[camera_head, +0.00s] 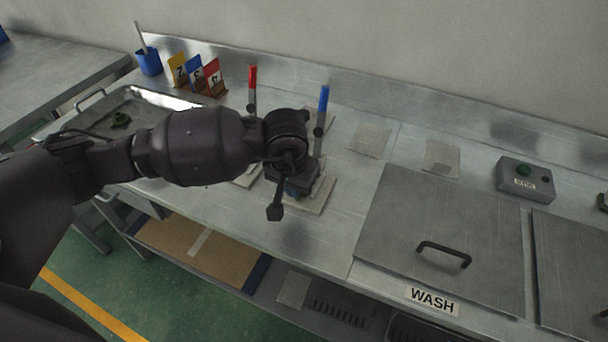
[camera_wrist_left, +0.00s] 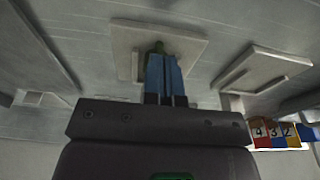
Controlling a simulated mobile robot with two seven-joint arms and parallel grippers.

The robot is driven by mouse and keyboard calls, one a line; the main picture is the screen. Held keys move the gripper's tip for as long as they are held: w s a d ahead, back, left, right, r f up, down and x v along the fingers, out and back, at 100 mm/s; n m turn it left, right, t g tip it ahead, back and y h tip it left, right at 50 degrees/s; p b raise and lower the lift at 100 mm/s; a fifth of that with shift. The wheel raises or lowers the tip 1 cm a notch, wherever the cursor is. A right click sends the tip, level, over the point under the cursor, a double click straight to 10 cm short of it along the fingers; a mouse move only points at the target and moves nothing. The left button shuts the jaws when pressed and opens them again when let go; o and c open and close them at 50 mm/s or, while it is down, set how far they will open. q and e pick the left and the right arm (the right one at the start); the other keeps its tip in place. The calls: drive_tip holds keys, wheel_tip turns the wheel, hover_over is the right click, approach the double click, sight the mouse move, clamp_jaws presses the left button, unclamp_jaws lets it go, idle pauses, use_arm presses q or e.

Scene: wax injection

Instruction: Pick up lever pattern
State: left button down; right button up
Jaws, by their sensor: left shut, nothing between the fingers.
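My left gripper (camera_head: 297,190) is over the pale plate (camera_head: 318,206) of the blue-handled fixture, fingers pointing down. In the left wrist view its blue fingers (camera_wrist_left: 163,68) are together with nothing held between them. A small olive-green piece (camera_wrist_left: 158,47), possibly the lever pattern, shows at the fingertips over the pale plate (camera_wrist_left: 190,45). Most of it is hidden by the fingers, and I cannot tell whether they touch it. Another green piece (camera_head: 121,120) lies in the metal tray (camera_head: 185,102) at the left. My right gripper is not in view.
A blue upright handle (camera_head: 323,97) and a red one (camera_head: 252,77) stand close behind my left gripper. Numbered cards (camera_head: 195,73) and a blue cup (camera_head: 149,61) are at the back left. The closed WASH lid (camera_head: 440,220) and a grey button box (camera_head: 525,178) are at the right.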

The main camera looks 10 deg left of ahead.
use_arm(q)
drive_tip(key=w, duration=0.2)
drive_tip(key=w+d, duration=0.1)
drive_tip(key=w, duration=0.1)
drive_tip(key=shift+w, duration=0.1)
drive_tip(key=shift+w+f, duration=0.2)
drive_tip(key=shift+w, duration=0.05)
drive_tip(key=shift+f, duration=0.25)
drive_tip(key=shift+s+f+b, duration=0.1)
drive_tip(key=shift+f+b, duration=0.2)
drive_tip(key=shift+f, duration=0.1)
drive_tip(key=shift+s, duration=0.1)
